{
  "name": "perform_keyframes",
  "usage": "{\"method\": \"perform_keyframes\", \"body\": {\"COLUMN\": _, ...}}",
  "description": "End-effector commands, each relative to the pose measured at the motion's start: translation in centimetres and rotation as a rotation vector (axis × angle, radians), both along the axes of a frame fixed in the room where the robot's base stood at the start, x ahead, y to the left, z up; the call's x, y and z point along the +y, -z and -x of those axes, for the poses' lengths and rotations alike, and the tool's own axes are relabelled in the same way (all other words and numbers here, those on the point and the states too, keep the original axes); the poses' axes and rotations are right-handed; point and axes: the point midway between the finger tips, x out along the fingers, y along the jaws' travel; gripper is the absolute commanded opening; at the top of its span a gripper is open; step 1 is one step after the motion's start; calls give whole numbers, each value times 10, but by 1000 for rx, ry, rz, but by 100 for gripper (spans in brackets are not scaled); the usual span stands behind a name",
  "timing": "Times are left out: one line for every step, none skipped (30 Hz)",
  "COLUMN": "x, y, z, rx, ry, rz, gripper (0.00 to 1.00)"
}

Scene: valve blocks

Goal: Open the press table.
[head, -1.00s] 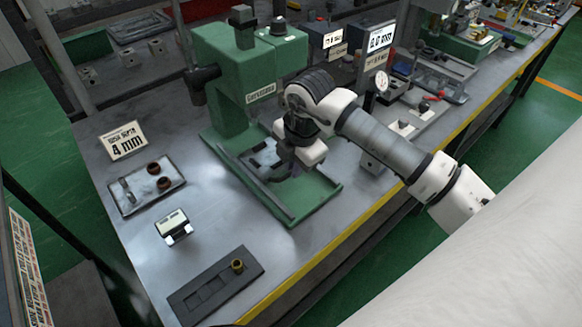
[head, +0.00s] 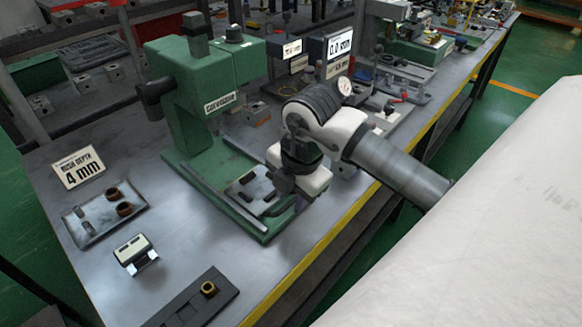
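The green press (head: 192,92) stands on the bench, left of centre. Its low green base has a long grey rail (head: 220,197) along the near left side. The press table (head: 250,184), a grey plate with dark slots, lies on this base, out in front of the press column. My gripper (head: 288,200) points down at the right part of the plate, close to the base's front right side.
A tray (head: 80,228) with brown bushes, a "4 mm" sign (head: 79,167) and a small display (head: 134,252) stand left. A dark fixture (head: 180,317) with a brass ring (head: 208,289) lies in front. A dial gauge (head: 344,86) stands behind my arm. The yellow bench edge (head: 318,249) is near.

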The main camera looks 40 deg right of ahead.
Motion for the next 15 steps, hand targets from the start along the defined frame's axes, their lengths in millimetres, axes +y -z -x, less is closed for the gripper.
{"method": "perform_keyframes", "body": {"x": 0, "y": 0, "z": 0, "rx": 0, "ry": 0, "rz": -1, "gripper": 32}}
{"method": "perform_keyframes", "body": {"x": 0, "y": 0, "z": 0, "rx": 0, "ry": 0, "rz": -1, "gripper": 32}}
{"method": "perform_keyframes", "body": {"x": 0, "y": 0, "z": 0, "rx": 0, "ry": 0, "rz": -1, "gripper": 32}}
{"method": "perform_keyframes", "body": {"x": 0, "y": 0, "z": 0, "rx": 0, "ry": 0, "rz": -1, "gripper": 32}}
{"method": "perform_keyframes", "body": {"x": 0, "y": 0, "z": 0, "rx": 0, "ry": 0, "rz": -1, "gripper": 32}}
{"method": "perform_keyframes", "body": {"x": 0, "y": 0, "z": 0, "rx": 0, "ry": 0, "rz": -1, "gripper": 32}}
{"method": "perform_keyframes", "body": {"x": 0, "y": -1, "z": 0, "rx": 0, "ry": 0, "rz": 0, "gripper": 32}}
{"method": "perform_keyframes", "body": {"x": 0, "y": -3, "z": 0, "rx": 0, "ry": 0, "rz": 0, "gripper": 32}}
{"method": "perform_keyframes", "body": {"x": -1, "y": -6, "z": 1, "rx": 1, "ry": 0, "rz": 1, "gripper": 32}}
{"method": "perform_keyframes", "body": {"x": -1, "y": -9, "z": 2, "rx": 1, "ry": 1, "rz": 1, "gripper": 32}}
{"method": "perform_keyframes", "body": {"x": -1, "y": -13, "z": 2, "rx": 1, "ry": 1, "rz": 1, "gripper": 32}}
{"method": "perform_keyframes", "body": {"x": -1, "y": -19, "z": 3, "rx": 0, "ry": 1, "rz": 2, "gripper": 32}}
{"method": "perform_keyframes", "body": {"x": -1, "y": -25, "z": 4, "rx": 0, "ry": 0, "rz": 2, "gripper": 32}}
{"method": "perform_keyframes", "body": {"x": -1, "y": -31, "z": 5, "rx": 0, "ry": 1, "rz": 4, "gripper": 32}}
{"method": "perform_keyframes", "body": {"x": -2, "y": -40, "z": 7, "rx": 0, "ry": 3, "rz": 3, "gripper": 32}}
